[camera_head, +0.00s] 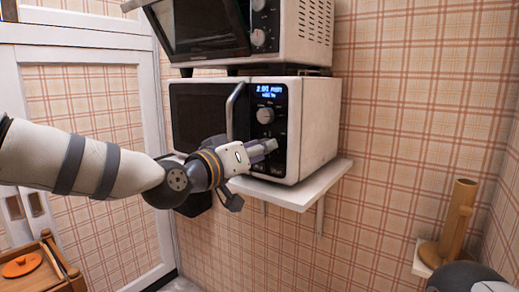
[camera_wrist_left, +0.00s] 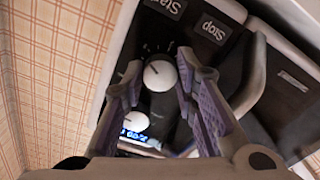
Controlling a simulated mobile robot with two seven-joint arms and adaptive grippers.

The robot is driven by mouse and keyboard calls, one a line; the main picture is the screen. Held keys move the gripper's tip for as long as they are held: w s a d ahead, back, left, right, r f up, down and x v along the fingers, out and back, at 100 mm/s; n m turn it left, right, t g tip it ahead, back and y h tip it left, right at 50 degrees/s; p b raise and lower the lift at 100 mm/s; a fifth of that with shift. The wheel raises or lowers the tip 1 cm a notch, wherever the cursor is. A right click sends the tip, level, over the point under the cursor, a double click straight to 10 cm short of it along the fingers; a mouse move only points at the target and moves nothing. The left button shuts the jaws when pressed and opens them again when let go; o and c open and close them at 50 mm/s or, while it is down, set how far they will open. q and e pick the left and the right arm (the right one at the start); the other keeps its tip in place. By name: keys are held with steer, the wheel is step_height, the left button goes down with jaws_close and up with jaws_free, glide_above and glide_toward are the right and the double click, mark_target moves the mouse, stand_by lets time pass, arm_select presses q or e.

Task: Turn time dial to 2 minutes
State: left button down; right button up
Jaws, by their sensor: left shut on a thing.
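The microwave (camera_head: 316,125) is white with a dark door and control panel, and stands on a wall shelf. Its lit blue display (camera_head: 269,90) seems to start with 2, but the rest is too small to read surely. The upper dial (camera_head: 265,115) is bare. My left gripper (camera_head: 271,146) is at the lower dial, which it mostly hides in the head view. In the left wrist view, this lower dial (camera_wrist_left: 159,75) is white and lies between the two fingers, which are shut on it. The upper dial (camera_wrist_left: 134,122) lies beyond it.
A second oven (camera_head: 285,30) stands above the microwave. The microwave door handle (camera_head: 234,110) is just left of the panel. Start and Stop buttons (camera_wrist_left: 213,29) lie close to the fingers.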

arm_select(q)
steer(key=c, duration=1.3)
jaws_free()
steer(key=v, duration=1.2)
